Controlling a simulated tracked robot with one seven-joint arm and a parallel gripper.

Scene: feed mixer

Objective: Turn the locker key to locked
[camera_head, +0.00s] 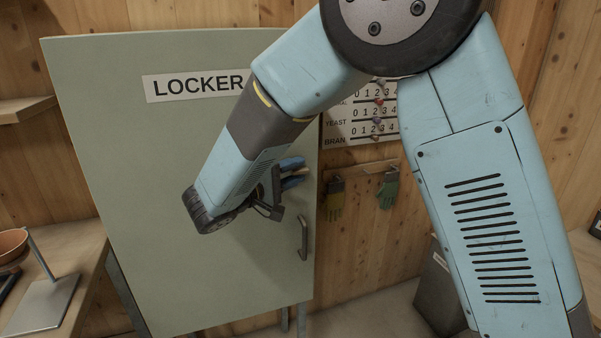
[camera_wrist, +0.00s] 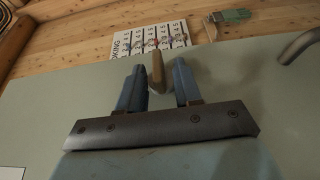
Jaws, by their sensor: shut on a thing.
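The grey-green locker (camera_head: 130,190) stands in front of me with its door closed flat and a LOCKER sign (camera_head: 199,86) near the top. My gripper (camera_head: 300,171) is at the right part of the door, above the door handle (camera_head: 303,238). In the wrist view, a brass-coloured key (camera_wrist: 157,70) stands between the two blue fingers of my gripper (camera_wrist: 160,82), which are shut on it. The key's broad side looks nearly edge-on there. Lock markings are not visible.
A counting board (camera_head: 362,115) and gloves (camera_head: 388,189) hang on the wooden wall to the right. A bench (camera_head: 75,255) with a scale (camera_head: 45,300) is at the left.

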